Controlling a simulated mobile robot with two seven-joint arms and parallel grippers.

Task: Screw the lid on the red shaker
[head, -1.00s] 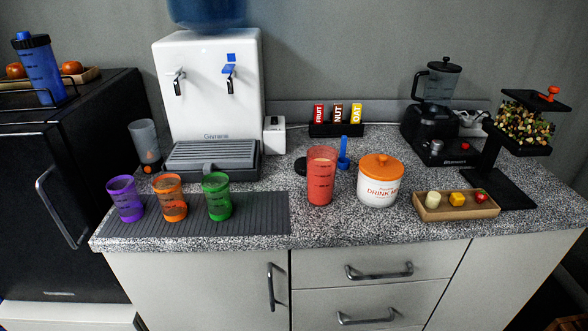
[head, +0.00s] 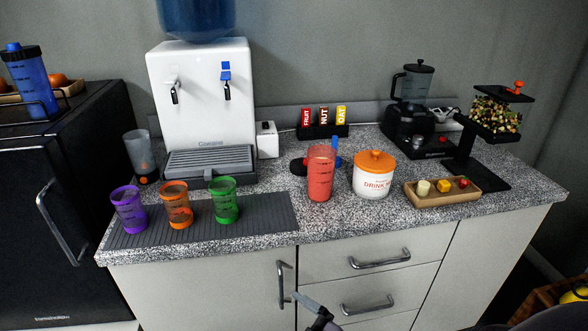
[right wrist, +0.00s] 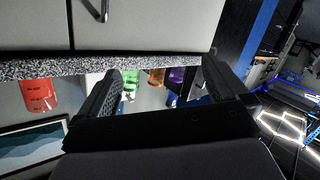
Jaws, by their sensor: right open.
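The red shaker (head: 320,174) stands upright and open-topped on the counter, filled with red. A flat black lid-like piece (head: 298,167) lies behind it, partly hidden by the shaker. A blue upright piece (head: 336,146) shows just behind the shaker; I cannot tell whether it belongs to the lid. My right gripper (head: 312,304) is at the bottom of the head view, in front of the cabinet and below the counter top. In the right wrist view its fingers (right wrist: 163,64) are apart with nothing between them, and the red shaker (right wrist: 38,95) appears upside down. My left gripper is not in view.
Purple (head: 129,209), orange (head: 174,205) and green (head: 224,200) cups stand on a grey mat (head: 272,213). An orange-lidded jar (head: 374,176) is right of the shaker, then a wooden tray (head: 440,196). A water dispenser (head: 203,100) stands behind. Counter in front of the shaker is clear.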

